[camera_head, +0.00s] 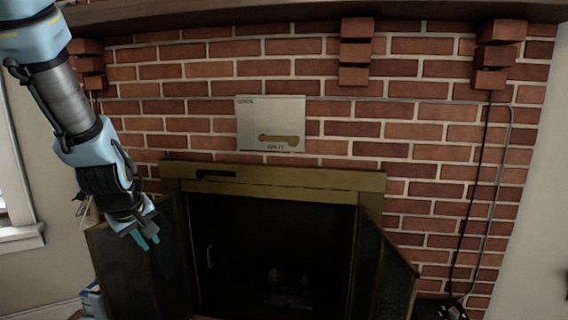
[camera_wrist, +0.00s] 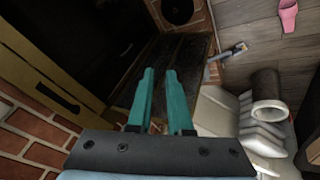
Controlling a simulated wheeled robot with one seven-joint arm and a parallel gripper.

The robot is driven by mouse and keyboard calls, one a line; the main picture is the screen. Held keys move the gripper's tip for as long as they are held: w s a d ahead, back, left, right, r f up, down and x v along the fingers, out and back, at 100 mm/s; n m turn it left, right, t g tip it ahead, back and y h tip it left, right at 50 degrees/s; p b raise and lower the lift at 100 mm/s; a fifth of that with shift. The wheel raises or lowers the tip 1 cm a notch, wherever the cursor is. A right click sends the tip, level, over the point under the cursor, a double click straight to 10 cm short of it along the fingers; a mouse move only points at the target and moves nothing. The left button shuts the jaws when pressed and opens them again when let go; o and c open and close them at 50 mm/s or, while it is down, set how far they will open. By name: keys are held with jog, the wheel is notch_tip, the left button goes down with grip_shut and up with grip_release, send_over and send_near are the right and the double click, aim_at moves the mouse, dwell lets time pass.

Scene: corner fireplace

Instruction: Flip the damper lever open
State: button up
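A pale plate (camera_head: 250,115) is on the brick wall above the fireplace opening. Small lettering shows at its top left and lower middle; the lower word looks like SHUT. A brass-coloured lever (camera_head: 279,139) lies roughly level across the lower part of the plate, just above that word. My gripper (camera_head: 147,242) hangs down at the left, in front of the left fireplace door, well below and left of the lever. Its teal fingers also show in the wrist view (camera_wrist: 159,80), apart with nothing between them. The lever does not show clearly in the wrist view.
The brass fireplace frame (camera_head: 290,178) has a dark slot or handle (camera_head: 215,175) at its upper left. The left door (camera_head: 130,270) and right door (camera_head: 382,270) stand swung outward. A mantel (camera_head: 300,12) and brick corbels (camera_head: 356,50) overhang the wall. The wall around the plate is clear.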

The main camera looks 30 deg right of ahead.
aim_at(278, 140)
jog(key=w+d+n, duration=0.1)
jog(key=d, duration=0.2)
jog(key=w+d+f+n+t+h+b, duration=0.1)
jog(key=w+d, duration=0.1)
jog(key=d, duration=0.1)
jog(key=w+d+n+h+b, duration=0.1)
jog(key=d, duration=0.2)
jog(key=shift+w+d+f+t, duration=0.15)
jog(key=shift+d+t, duration=0.1)
jog(key=shift+t, duration=0.15)
grip_shut()
jog(key=d+r+n+t+h+b, duration=0.3)
jog(key=d+n, duration=0.4)
jog(key=d, duration=0.6)
jog(key=w+d+r+n+t+h+b, duration=0.1)
jog(key=d+r+n+t+h+b, duration=0.2)
jog(key=d, duration=1)
notch_tip(278, 140, up, 2)
jog(key=n+h+b, duration=0.2)
jog(key=n+h, duration=0.1)
jog(key=n, duration=0.2)
jog(key=shift+w+d+r, duration=0.1)
jog(key=shift+w+d, duration=0.05)
jog(key=shift+d, duration=0.05)
jog(key=w+d+r+p, duration=0.4)
jog(key=w+d, duration=0.2)
jog(key=d, duration=0.2)
jog(key=shift+d+r, duration=0.3)
jog(key=shift+d, duration=0.05)
